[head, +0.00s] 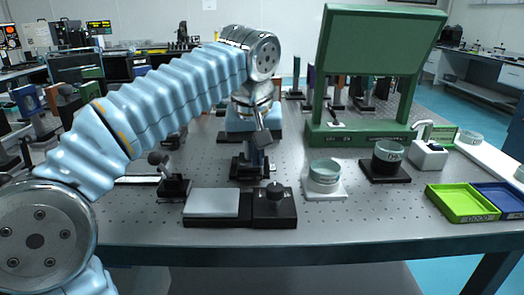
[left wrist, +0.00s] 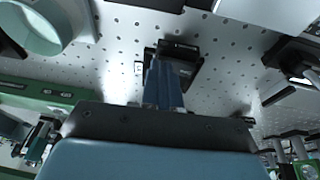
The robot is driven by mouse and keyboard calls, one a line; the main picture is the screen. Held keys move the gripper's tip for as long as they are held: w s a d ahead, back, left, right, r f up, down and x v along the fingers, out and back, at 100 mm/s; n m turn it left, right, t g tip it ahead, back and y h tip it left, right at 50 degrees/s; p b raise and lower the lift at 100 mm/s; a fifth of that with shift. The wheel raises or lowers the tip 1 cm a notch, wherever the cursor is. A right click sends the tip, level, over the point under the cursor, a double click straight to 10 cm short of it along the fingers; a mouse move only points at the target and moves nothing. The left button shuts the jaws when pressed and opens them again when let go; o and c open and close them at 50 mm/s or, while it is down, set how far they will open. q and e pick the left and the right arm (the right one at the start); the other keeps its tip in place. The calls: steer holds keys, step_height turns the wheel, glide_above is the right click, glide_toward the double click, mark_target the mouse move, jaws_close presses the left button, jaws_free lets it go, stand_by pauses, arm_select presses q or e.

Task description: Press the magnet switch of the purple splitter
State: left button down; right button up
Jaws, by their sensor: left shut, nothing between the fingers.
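My left gripper (head: 261,137) points down at the middle of the table, shut and empty. Directly below it, and partly hidden by it, stands a small mount on a black base (head: 247,172). In the left wrist view the blue-grey fingers (left wrist: 163,85) reach toward this black base (left wrist: 186,50), which has a small pale marked part beside it. I cannot tell if the fingertips touch it. I cannot make out a clearly purple splitter; its colour may be hidden by the gripper. My right gripper is not in view.
A glass dish on a white base (head: 323,190) and a black dish mount (head: 386,175) stand right. A green framed board (head: 375,75) stands behind. Green and blue trays (head: 461,205) lie at the right edge. A small black clamp (head: 172,187) stands left.

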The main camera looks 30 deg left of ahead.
arm_select(q)
steer(key=shift+w+f+p, duration=0.1)
steer(key=shift+w+p, duration=0.2)
steer(key=shift+s, duration=0.4)
steer(key=shift+w, duration=0.1)
steer(key=shift+s+a+r, duration=0.35)
steer(key=shift+s+a, duration=0.05)
steer(key=shift+a, duration=0.25)
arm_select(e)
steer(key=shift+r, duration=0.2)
arm_select(q)
steer(key=shift+p, duration=0.3)
